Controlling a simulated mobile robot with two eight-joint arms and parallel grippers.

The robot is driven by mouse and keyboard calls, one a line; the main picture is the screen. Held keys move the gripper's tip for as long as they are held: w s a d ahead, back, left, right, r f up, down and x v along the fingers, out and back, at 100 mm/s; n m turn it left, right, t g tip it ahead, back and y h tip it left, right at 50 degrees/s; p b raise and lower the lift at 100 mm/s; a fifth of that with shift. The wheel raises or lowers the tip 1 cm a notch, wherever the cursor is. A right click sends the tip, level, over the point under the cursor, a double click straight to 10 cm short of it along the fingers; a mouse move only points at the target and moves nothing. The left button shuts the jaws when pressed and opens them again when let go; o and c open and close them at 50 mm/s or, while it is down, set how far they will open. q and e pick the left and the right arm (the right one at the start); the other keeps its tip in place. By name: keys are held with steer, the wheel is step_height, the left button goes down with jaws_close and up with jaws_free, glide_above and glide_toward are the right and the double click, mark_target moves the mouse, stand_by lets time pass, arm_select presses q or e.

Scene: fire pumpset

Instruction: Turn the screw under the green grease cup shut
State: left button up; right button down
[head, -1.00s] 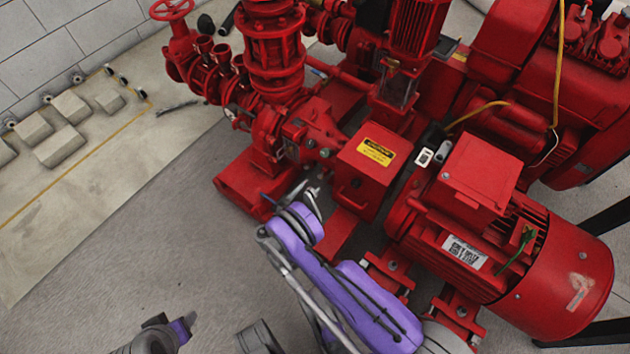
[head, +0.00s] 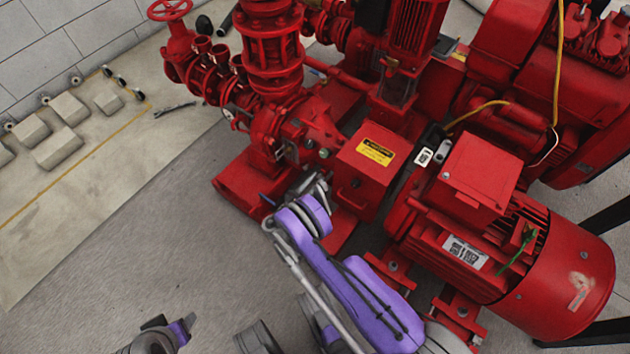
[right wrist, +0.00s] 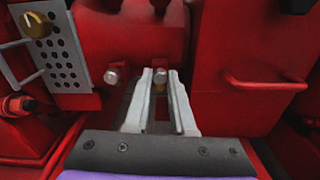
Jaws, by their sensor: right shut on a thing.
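My right gripper (right wrist: 160,78) points at the pump casing in the right wrist view, its two pale fingers around a small brass-coloured screw (right wrist: 159,88). A rounded grey cap (right wrist: 160,73), apparently the grease cup, sits above it at the fingertips; its green colour does not show clearly. A similar cap (right wrist: 111,76) is to the left, clear of the fingers. In the head view my right gripper (head: 318,182) is just below the pump casing, and the screw cannot be made out. Part of my left arm shows at the bottom left; its fingers are unclear.
A red box with a yellow label (head: 376,151) stands close right of my right gripper. A perforated metal plate (right wrist: 58,50) with a brass knob is at the left of the wrist view. The red motor (head: 480,240) is at the right. Open floor (head: 110,240) lies to the left.

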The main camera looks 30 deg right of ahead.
stand_by(0.4)
steer(key=m, duration=0.4)
steer(key=shift+m, duration=0.3)
steer(key=m, duration=1)
steer(key=shift+f+m, duration=0.1)
steer(key=shift+m, duration=0.3)
steer(key=m, duration=0.4)
steer(key=shift+m, duration=0.3)
steer(key=c, duration=0.8)
jaws_free()
steer(key=shift+o, duration=0.2)
